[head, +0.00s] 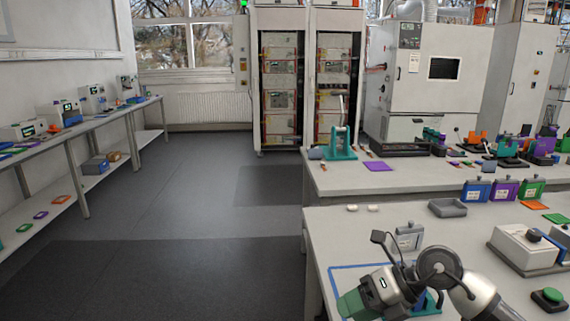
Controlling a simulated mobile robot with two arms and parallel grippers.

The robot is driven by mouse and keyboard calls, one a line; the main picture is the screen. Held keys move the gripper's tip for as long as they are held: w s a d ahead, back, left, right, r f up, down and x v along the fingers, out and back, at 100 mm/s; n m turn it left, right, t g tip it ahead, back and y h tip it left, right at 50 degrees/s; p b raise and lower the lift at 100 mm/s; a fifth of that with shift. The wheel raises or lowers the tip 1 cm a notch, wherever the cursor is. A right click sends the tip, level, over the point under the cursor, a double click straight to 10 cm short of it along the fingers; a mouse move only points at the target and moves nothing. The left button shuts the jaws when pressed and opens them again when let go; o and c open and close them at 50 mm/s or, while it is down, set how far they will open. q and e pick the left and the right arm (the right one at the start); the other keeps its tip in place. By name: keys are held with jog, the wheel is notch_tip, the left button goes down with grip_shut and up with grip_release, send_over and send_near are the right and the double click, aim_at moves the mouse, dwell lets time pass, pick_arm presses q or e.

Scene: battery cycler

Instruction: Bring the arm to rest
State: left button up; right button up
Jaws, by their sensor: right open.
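My right arm (474,297) reaches in from the lower right over the front table. Its gripper (371,293) is low in the picture, above the area outlined in blue (338,268). The jaws are open, and I see nothing held in them. A green part (353,304) shows at the gripper's front end; its exact contact with the jaws is unclear. A teal fixture (428,305) is partly hidden under the wrist. My left gripper is not in view.
A grey pouch-like block (409,237) stands just behind the wrist. A grey tray (447,208), a white box (524,247) and a green button (551,295) are on the front table (340,225). The dark floor (190,215) on the left is clear.

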jog(key=s+a+r+m+t+y, duration=0.3)
jog(key=a+r+m+t+y, duration=0.15)
jog(key=a+y, duration=0.35)
jog(key=w+d+f+m+t+h, duration=0.1)
jog(key=d+m+t+h, duration=0.35)
jog(key=m+t, duration=0.5)
jog(key=w+d+m+t+h, duration=0.1)
jog(key=d+m+t+h, duration=0.4)
jog(key=m, duration=0.7)
jog(key=s+d+f+m+g+h, duration=0.3)
jog(key=f+m+h, duration=0.2)
jog(key=f, duration=0.1)
jog(key=s+d+f+m+g+h, duration=0.2)
jog(key=s+d+f+m+h, duration=0.15)
jog(key=f, duration=0.35)
jog(key=s+f+m+g, duration=0.2)
jog(key=s+f+g, duration=0.4)
jog(key=s, duration=0.3)
jog(key=s+f+m+g, duration=0.1)
jog(key=s+f+g, duration=0.4)
jog(key=s, duration=0.4)
notch_tip(320, 180, down, 25)
jog(key=g, duration=0.2)
jog(key=s+d+f, duration=0.2)
jog(key=s+f, duration=1.4)
jog(key=s, duration=0.1)
jog(key=shift+d+f+g, duration=0.2)
jog(key=shift+d+g, duration=0.1)
jog(key=shift+g, duration=0.1)
